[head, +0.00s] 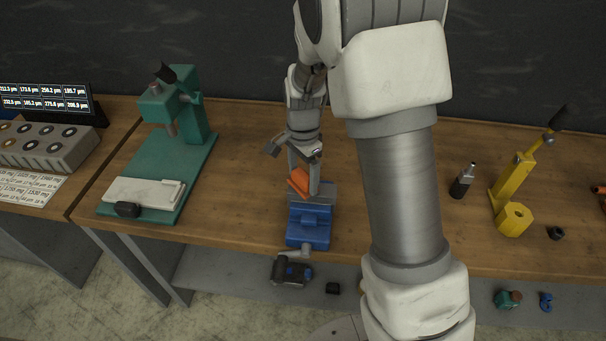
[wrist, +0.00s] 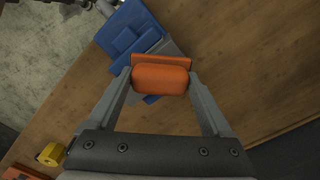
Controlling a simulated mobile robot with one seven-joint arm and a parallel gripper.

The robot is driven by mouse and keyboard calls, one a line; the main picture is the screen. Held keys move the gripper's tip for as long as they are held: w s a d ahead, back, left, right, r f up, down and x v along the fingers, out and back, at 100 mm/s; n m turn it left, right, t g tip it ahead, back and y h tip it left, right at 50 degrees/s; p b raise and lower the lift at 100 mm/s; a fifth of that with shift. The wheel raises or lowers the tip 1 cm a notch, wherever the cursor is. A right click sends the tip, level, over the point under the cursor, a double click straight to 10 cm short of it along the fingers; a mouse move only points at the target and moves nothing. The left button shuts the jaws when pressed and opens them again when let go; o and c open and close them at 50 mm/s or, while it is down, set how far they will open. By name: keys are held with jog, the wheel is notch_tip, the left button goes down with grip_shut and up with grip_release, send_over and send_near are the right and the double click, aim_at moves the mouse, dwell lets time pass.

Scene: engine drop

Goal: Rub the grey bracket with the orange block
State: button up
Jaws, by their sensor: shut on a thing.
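My gripper (head: 302,172) points down above the blue vise (head: 308,228) and is shut on the orange block (head: 298,183). In the wrist view the block (wrist: 160,79) sits between both fingertips (wrist: 160,82). It has a rounded body and a flat, wider plate on its far side. A grey piece (head: 323,192), which looks like the bracket, is at the back of the vise, just right of the block. In the wrist view grey surfaces (wrist: 170,47) show beyond the block, partly hidden by it. I cannot tell whether the block touches the bracket.
A green press (head: 185,130) with a pale block (head: 145,191) on its base stands left. A black-and-silver tool (head: 462,183) and a yellow lever press (head: 511,190) stand right. Small parts lie on a lower shelf (head: 400,292). My arm hides the table's middle right.

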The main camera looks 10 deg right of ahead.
dwell(0.5)
jog(key=shift+s+d, duration=0.2)
jog(key=shift+d, duration=0.45)
jog(key=shift+s+d+f+b, duration=0.1)
jog(key=shift+s+d+b, duration=0.15)
jog(key=shift+d, duration=0.4)
jog(key=shift+s+d+f+b, duration=0.1)
jog(key=shift+s+d+b, duration=0.15)
jog(key=shift+d, duration=0.4)
notch_tip(320, 180, up, 7)
jog(key=p, duration=0.5)
jog(key=shift+r+p, duration=0.15)
jog(key=shift+p, duration=0.15)
jog(key=shift+w, duration=0.1)
